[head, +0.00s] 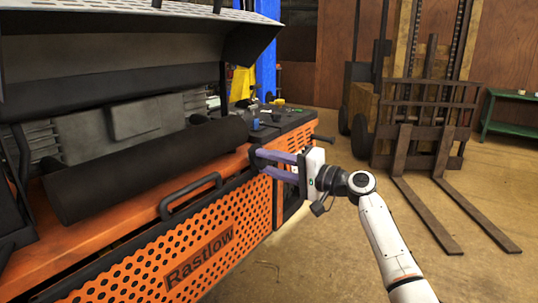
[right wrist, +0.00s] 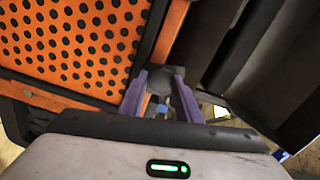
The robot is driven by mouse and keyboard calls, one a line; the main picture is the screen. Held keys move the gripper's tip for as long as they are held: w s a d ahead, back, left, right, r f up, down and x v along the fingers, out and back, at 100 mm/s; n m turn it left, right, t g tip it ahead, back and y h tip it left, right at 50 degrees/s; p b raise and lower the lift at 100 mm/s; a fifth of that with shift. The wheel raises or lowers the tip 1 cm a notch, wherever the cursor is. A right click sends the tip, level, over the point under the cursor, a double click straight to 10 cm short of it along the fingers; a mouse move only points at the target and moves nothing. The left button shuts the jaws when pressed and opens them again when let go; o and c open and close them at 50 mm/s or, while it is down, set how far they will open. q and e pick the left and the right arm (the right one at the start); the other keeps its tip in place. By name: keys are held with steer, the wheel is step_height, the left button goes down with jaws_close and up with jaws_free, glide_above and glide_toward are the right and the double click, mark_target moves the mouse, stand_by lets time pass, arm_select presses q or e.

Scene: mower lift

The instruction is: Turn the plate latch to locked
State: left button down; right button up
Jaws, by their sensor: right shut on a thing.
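My right gripper (head: 258,161) is at the far corner of the orange machine, beside the end of its perforated front plate (head: 185,255). Its two purple fingers reach left towards the machine and are shut on a small dark part, which I take to be the plate latch. In the right wrist view the fingers (right wrist: 160,80) stand on either side of this dark latch (right wrist: 161,87), next to the edge of the perforated plate (right wrist: 75,40). The fingers partly hide the latch, and I cannot tell which way it is turned. My left gripper is not in view.
A black handle (head: 190,197) stands out on top of the orange machine, left of my right gripper. Open floor lies between.

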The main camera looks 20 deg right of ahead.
steer(key=shift+m+p, duration=0.75)
steer(key=shift+m, duration=0.45)
steer(key=shift+d, duration=0.1)
steer(key=o, duration=1)
steer(key=b+v, duration=0.1)
steer(key=v, duration=0.9)
steer(key=shift+s+d, duration=0.1)
steer(key=shift+s, duration=0.05)
steer(key=shift+f, duration=0.1)
